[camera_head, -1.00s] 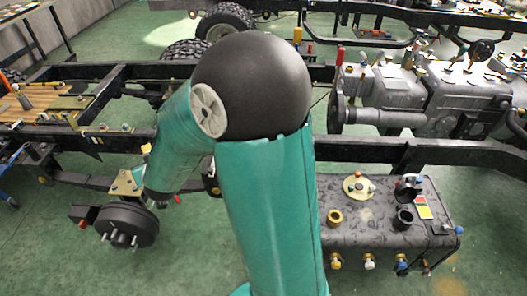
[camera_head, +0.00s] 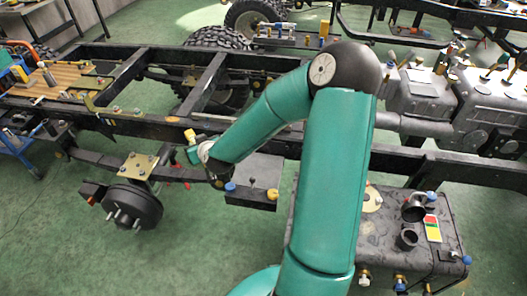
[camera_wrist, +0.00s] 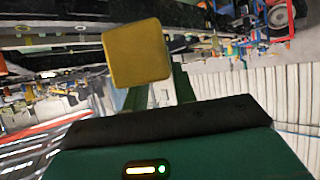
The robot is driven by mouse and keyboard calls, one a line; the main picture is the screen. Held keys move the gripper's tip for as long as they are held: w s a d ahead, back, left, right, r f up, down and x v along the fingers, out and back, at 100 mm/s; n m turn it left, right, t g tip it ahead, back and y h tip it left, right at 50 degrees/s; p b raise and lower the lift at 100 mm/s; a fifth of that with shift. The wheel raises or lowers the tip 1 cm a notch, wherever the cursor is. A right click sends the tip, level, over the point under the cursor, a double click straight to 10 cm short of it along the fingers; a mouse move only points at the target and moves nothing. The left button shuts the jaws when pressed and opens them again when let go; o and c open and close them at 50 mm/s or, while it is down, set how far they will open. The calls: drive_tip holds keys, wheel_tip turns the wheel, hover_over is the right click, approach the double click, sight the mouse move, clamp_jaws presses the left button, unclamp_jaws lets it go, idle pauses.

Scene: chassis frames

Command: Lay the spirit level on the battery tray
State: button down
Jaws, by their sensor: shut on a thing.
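My gripper (camera_wrist: 156,92) is shut on a yellow block-shaped thing, which I take to be the spirit level (camera_wrist: 137,53), seen end-on in the wrist view. In the head view the small yellow end (camera_head: 190,135) shows above my gripper, beside the near frame rail; its full length cannot be made out. A dark flat plate with a raised back, possibly the battery tray (camera_head: 262,170), hangs on the near side of the rail, right of my gripper. A blue knob and a yellow knob show at its front. My gripper is left of this plate, apart from it.
The black chassis rail (camera_head: 135,125) runs behind my gripper. A brake hub (camera_head: 132,207) stands below left. A dark tank (camera_head: 440,265) with fittings is at the right, partly behind my arm. A slatted wooden deck (camera_head: 68,80) lies at left. Green floor is clear in front.

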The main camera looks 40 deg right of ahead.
drive_tip(key=s+d+f+n+g+y, duration=0.15)
drive_tip(key=d+f+n+y, duration=0.35)
drive_tip(key=d+f, duration=0.5)
drive_tip(key=s+d+f+n+g+y, duration=0.1)
drive_tip(key=s+d+f+n+y, duration=0.4)
drive_tip(key=d, duration=0.8)
drive_tip(key=shift+m+h, duration=0.5)
drive_tip(key=shift+w+f, duration=0.25)
drive_tip(key=shift+f, duration=0.95)
drive_tip(key=shift+w+f, duration=0.25)
drive_tip(key=shift+f, duration=1)
drive_tip(key=shift+w+f, duration=0.25)
drive_tip(key=shift+f, duration=0.95)
drive_tip(key=shift+f, duration=0.35)
drive_tip(key=c, duration=1.1)
unclamp_jaws()
drive_tip(key=shift+o, duration=0.2)
drive_tip(key=v, duration=0.7)
drive_tip(key=shift+s+d, duration=0.15)
drive_tip(key=shift+s, duration=0.05)
